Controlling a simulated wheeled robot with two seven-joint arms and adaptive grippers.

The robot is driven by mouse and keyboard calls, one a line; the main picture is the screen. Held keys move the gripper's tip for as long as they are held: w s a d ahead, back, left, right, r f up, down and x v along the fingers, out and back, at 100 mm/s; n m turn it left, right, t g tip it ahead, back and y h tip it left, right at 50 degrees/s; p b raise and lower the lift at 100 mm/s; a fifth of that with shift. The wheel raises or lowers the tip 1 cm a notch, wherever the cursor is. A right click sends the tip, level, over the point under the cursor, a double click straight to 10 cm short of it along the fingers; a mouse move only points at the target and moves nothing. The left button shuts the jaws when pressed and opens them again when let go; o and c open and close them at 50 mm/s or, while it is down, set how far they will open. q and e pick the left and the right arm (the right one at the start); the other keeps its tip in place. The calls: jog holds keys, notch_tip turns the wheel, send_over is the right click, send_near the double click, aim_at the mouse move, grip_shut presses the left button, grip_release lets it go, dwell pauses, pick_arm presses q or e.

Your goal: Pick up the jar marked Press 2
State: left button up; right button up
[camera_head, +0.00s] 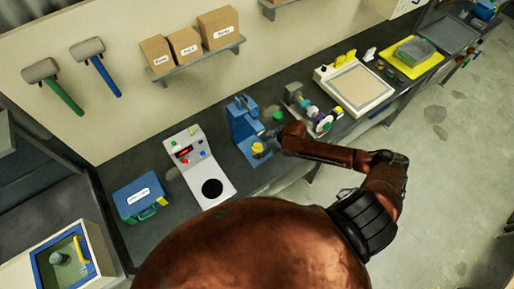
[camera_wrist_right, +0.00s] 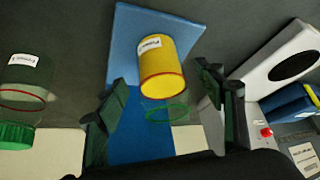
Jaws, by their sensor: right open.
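A yellow jar with a white label (camera_wrist_right: 162,72) stands on the blue press (camera_wrist_right: 122,40); its lettering is too small to read surely. Its end towards me is clear with a green rim. In the head view the yellow jar (camera_head: 258,148) is at the foot of the blue press (camera_head: 243,120). My right gripper (camera_wrist_right: 165,108) is open, its fingers on either side of the jar's near end, with gaps visible. In the head view the right gripper (camera_head: 268,149) is beside the press. A second, clear jar with a green lid (camera_wrist_right: 22,85) also bears a label. My left gripper is not in view.
A white panel machine with a black disc (camera_head: 205,170) stands left of the press. A row of coloured parts (camera_head: 315,112) and a white-framed tray (camera_head: 355,87) lie to the right. A blue toolbox (camera_head: 141,198) sits further left.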

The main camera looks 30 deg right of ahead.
jog(key=x, duration=0.2)
jog(key=shift+w+a+f, duration=0.15)
jog(key=shift+f, duration=0.05)
jog(key=shift+a+f, duration=0.1)
jog(key=shift+f, duration=0.2)
jog(key=c, duration=1.5)
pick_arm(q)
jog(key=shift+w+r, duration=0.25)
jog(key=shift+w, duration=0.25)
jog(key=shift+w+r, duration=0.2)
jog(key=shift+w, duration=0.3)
pick_arm(e)
jog(key=shift+c, duration=0.2)
pick_arm(q)
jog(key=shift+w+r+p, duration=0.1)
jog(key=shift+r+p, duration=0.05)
jog(key=shift+p, duration=0.2)
